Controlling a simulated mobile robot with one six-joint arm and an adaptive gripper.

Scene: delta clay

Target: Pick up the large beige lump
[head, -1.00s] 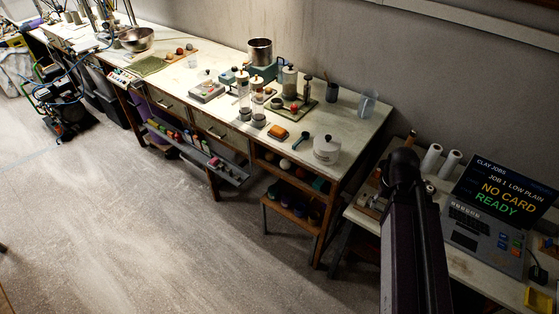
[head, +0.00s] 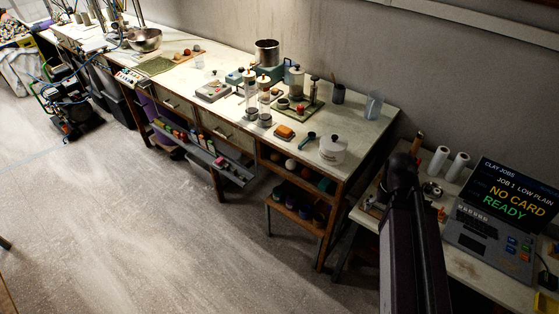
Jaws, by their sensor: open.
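I cannot single out a large beige lump for certain. A pale round lump (head: 291,164) sits on the shelf under the near end of the long bench, beside an orange one (head: 276,157); its exact colour and size are hard to tell. Small brown and red balls (head: 191,51) lie on a board at the far part of the bench top. My dark arm rises at the lower right in the head view. My gripper does not show, so what is between its jaws is hidden.
The long bench (head: 366,127) holds a steel pot (head: 267,52), clear canisters, a white lidded pot (head: 333,149) and a glass beaker (head: 373,105). A side table at right carries a job screen (head: 508,195) and white rolls (head: 438,160). The floor (head: 120,220) at left is open.

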